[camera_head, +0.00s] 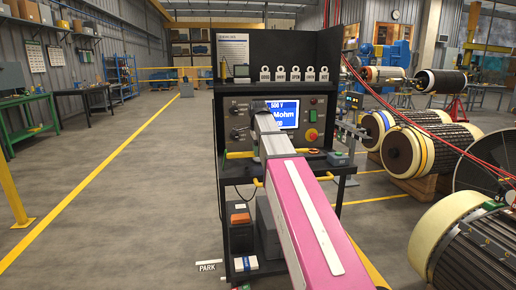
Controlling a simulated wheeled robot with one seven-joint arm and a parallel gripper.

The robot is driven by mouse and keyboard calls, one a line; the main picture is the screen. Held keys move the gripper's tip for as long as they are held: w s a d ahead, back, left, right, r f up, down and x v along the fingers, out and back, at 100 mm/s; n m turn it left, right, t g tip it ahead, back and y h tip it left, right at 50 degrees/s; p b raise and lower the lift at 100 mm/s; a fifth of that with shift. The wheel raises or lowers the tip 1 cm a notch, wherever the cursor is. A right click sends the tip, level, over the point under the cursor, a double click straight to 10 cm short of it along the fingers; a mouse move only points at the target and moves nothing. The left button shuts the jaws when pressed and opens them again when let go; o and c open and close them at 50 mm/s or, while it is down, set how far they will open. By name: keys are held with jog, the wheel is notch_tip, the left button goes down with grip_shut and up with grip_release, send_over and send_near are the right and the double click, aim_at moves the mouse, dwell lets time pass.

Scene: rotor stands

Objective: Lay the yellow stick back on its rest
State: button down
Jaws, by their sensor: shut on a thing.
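The yellow stick (240,155) lies about level in front of the dark test cart's panel. Part of it shows to the left of my arm, and a yellow length also shows to the right; the middle is hidden behind my arm. My pink and grey arm reaches forward to the panel, and its dark wrist end shows just left of the screen (283,114). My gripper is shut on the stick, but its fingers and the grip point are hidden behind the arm. I cannot make out the rest clearly.
The cart (220,75) has a shelf of white padlock-like tags (295,73), knobs and a red button (311,134). Large rotors (432,148) stand close on the right, with red cables above. A green bench (38,98) is at left. The floor left of the cart is clear.

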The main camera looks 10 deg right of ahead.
jog(key=shift+f, duration=3)
jog(key=c, duration=0.9)
grip_release()
jog(key=shift+o, duration=0.2)
